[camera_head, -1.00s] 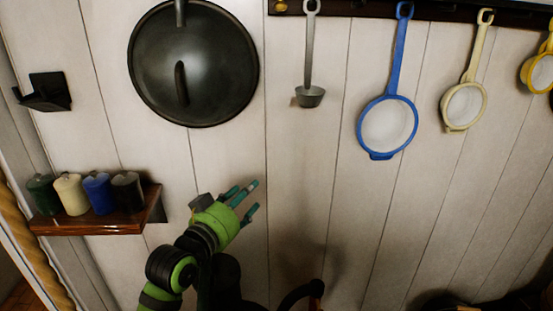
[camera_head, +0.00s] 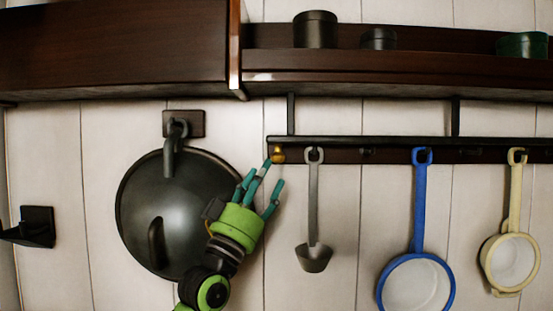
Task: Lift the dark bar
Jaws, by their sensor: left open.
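A long dark bar (camera_head: 380,140) runs level along the wall below the shelf. Hooks and hanging utensils sit along it, and its right end leaves the picture. My left gripper (camera_head: 262,183) is open and empty, fingers pointing up. In the picture its fingertips are just below and left of the bar's left end, near a small brass knob (camera_head: 278,155). I cannot tell whether a finger touches the knob. My right gripper is not in view.
A dark pan lid (camera_head: 150,215) hangs behind my left arm. A ladle (camera_head: 313,220), a blue strainer (camera_head: 418,215) and a cream strainer (camera_head: 515,205) hang to the right. A wooden shelf (camera_head: 400,66) with tins and a cabinet (camera_head: 110,50) are above.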

